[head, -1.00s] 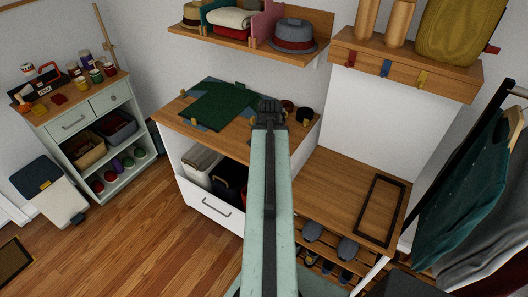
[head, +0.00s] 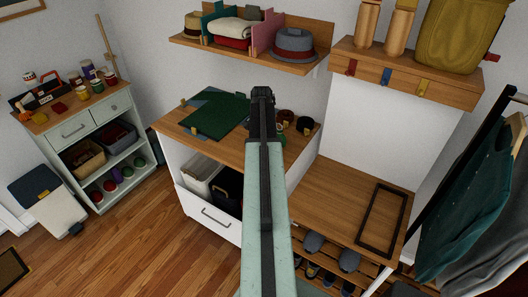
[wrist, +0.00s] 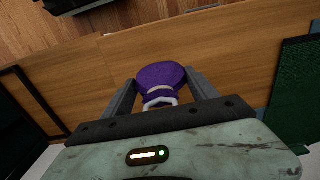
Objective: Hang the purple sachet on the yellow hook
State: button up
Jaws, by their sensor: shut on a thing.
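The purple sachet (wrist: 160,76) shows in the wrist view between the two fingers of my gripper (head: 262,93), with a pale loop on the side toward the wrist. My gripper is shut on it. In the head view the gripper and arm hide the sachet. The gripper appears over the back part of the wooden cabinet top in that view. The yellow hook (head: 423,87) is on the front of the wooden wall shelf at the upper right, the rightmost of three. It is well to the right of my gripper and empty.
A red hook (head: 351,67) and a blue hook (head: 386,77) sit left of the yellow one. Wooden bottles and an olive bag (head: 458,35) stand above them. A hat shelf (head: 250,50) is behind my gripper. The bench top (head: 340,195) is mostly clear, with a black frame (head: 382,218).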

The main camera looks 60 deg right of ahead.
notch_tip(320, 180, down, 4)
jog(key=b, duration=0.3)
jog(key=shift+r, duration=0.2)
jog(key=shift+f, duration=0.1)
jog(key=o, duration=1.4)
jog(key=shift+c, duration=0.2)
notch_tip(320, 180, up, 12)
jog(key=p, duration=1.2)
jog(key=shift+r, duration=0.25)
jog(key=shift+f, duration=0.15)
